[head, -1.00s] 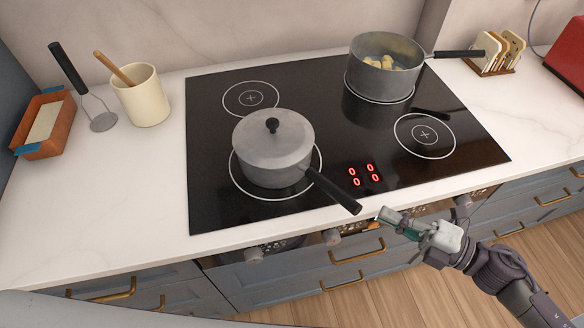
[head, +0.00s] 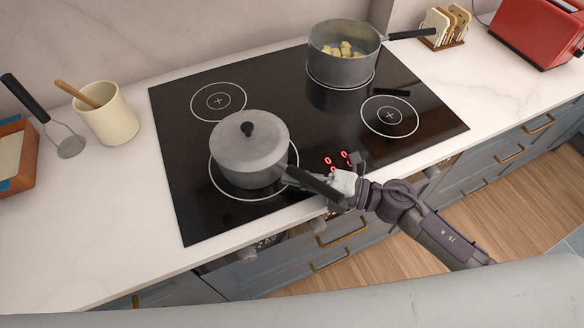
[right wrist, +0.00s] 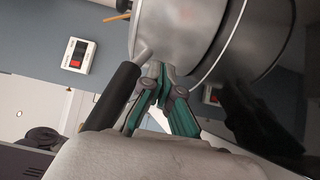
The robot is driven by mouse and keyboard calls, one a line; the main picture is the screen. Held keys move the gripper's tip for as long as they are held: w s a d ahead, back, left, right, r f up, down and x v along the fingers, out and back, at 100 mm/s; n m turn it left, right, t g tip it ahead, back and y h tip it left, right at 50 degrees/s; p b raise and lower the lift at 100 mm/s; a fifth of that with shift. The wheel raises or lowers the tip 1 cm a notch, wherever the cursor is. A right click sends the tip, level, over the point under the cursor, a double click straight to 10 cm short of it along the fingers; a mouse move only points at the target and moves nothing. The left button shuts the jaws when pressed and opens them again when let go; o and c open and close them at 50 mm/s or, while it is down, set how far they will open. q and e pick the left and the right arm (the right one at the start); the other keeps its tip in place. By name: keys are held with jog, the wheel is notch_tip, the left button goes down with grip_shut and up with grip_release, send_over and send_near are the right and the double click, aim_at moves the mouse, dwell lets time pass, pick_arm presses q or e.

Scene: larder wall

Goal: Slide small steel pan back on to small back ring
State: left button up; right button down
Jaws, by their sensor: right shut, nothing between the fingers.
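The small steel pan (head: 249,160), with its lid on, stands on the large front left ring (head: 213,184). Its black handle (head: 318,184) points right and toward the front edge. The small back ring (head: 218,101) behind it is bare. My right gripper (head: 326,178) is at the handle, its fingers partly hidden. In the right wrist view, the shut, empty fingers (right wrist: 157,72) lie beside the black handle (right wrist: 112,95), with their tips close to the pan's wall (right wrist: 180,35). I cannot tell whether they touch it. My left gripper is not in view.
A grey pot (head: 343,62) with yellowish pieces in it stands on the back right ring. The small front right ring (head: 389,116) is empty. Red digits (head: 336,160) glow near the gripper.

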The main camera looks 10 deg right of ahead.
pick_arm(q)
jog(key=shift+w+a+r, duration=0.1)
pick_arm(e)
jog(key=shift+w+a, duration=0.2)
jog(key=shift+w, duration=0.25)
